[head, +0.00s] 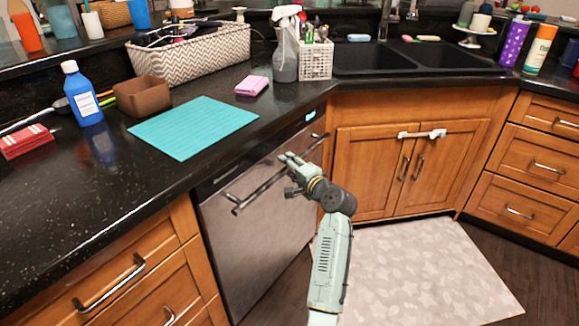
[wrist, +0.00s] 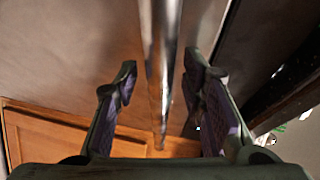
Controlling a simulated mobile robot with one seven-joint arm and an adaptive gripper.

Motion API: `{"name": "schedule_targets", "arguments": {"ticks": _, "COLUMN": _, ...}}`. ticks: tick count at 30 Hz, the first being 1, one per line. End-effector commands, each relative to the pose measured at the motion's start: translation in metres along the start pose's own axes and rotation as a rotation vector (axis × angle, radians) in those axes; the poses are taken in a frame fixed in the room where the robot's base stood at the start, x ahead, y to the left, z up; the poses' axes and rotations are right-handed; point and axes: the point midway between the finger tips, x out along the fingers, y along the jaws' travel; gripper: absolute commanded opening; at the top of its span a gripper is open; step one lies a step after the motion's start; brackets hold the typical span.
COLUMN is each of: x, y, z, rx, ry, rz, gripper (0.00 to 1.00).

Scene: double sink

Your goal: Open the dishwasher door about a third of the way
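The dishwasher (head: 258,235) has a stainless steel front set under the dark counter, and its door looks shut, flush with the cabinets. Its long bar handle (head: 262,187) crosses the upper part of the door. My gripper (head: 287,160) is at the handle, toward its right part. In the wrist view, my gripper (wrist: 160,72) is open, with the handle (wrist: 161,60) running between its two fingers. A gap shows on both sides of the bar, so the fingers look clear of it. The door's steel face (wrist: 70,45) fills the background.
Wooden drawers (head: 140,275) stand left of the dishwasher, and a sink cabinet (head: 400,165) with a white lock on its handles stands to the right. A pale mat (head: 420,275) covers the floor in front of that cabinet. A teal mat (head: 195,127) lies on the counter above.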

Motion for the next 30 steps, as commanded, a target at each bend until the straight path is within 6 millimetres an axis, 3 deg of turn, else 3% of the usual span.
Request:
{"name": "schedule_targets", "arguments": {"ticks": 4, "x": 0.0000, "y": 0.0002, "z": 0.0002, "rx": 0.000, "ry": 0.000, "rz": 0.000, "gripper": 0.37}}
{"name": "schedule_targets", "arguments": {"ticks": 21, "x": -0.0003, "y": 0.0003, "z": 0.0002, "rx": 0.001, "ry": 0.000, "rz": 0.000, "gripper": 0.00}}
{"name": "schedule_targets", "arguments": {"ticks": 30, "x": -0.0003, "y": 0.0004, "z": 0.0002, "rx": 0.001, "ry": 0.000, "rz": 0.000, "gripper": 0.00}}
